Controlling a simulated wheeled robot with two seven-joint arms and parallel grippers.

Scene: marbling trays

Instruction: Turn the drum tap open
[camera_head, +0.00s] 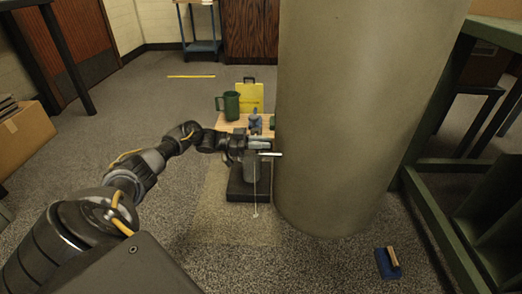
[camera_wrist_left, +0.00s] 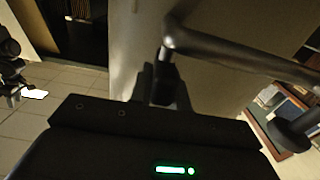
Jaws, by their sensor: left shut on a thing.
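My left arm reaches in from the left in the head view. My left gripper (camera_head: 262,150) is shut at a small grey body above a black base on the floor. A pale bar (camera_head: 272,154) sticks out to the right at the jaws; it looks like the tap's handle, but the jaws' contact is too small to see clearly. In the left wrist view, a thick grey bent bar (camera_wrist_left: 240,58) crosses above the black gripper body, in front of a beige surface. I cannot tell how far the tap is turned. My right gripper does not show clearly in either view.
A large beige cylinder (camera_head: 345,120) stands close on the right of the gripper. Behind are a green jug (camera_head: 231,105) and a yellow case (camera_head: 250,95). A blue tray-like item (camera_head: 387,266) lies on the floor at right. A thin pale line hangs below the gripper.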

